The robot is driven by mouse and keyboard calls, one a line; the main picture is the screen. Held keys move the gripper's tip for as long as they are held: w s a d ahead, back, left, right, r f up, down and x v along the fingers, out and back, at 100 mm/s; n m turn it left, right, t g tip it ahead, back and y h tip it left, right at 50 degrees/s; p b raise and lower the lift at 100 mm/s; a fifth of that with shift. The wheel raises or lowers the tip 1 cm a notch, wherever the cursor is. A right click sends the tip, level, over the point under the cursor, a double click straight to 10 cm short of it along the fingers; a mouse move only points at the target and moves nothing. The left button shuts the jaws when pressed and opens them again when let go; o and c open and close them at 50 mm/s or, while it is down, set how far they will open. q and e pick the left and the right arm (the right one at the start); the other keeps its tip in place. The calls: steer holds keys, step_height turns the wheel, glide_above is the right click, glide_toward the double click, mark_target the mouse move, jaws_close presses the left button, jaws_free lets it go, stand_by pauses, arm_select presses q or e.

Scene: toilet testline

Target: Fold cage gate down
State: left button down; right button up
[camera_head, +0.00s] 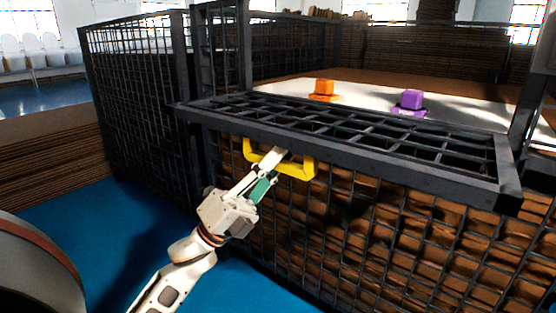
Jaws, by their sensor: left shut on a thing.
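The cage gate (350,128) is a dark metal grid panel in the camera_head view. It sticks out from the cage front, close to level, with its near edge toward me. A yellow handle (297,169) hangs below the gate's near frame. My left gripper (274,165) comes up from below and is shut on the yellow handle, with its fingers at the handle's bar. The exact contact is partly hidden. My right gripper is not in view.
The dark mesh cage (135,90) stands on a blue floor (90,225). Behind the gate, an orange block (324,88) and a purple block (411,100) sit on a white surface (285,88). Stacked brown boards show through the lower mesh. The blue floor at left is clear.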

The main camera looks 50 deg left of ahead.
arm_select(q)
steer(key=c, duration=2.3)
jaws_free()
steer(key=shift+s+d+r+h, duration=0.1)
steer(key=shift+s+r+h, duration=0.1)
steer(key=shift+h, duration=0.1)
steer(key=shift+c, duration=0.2)
steer(key=o, duration=0.3)
steer(key=shift+s+r, duration=0.1)
steer(key=shift+f, duration=0.25)
steer(key=v, duration=1.1)
steer(key=shift+s+f, duration=0.15)
steer(key=shift+s, duration=0.2)
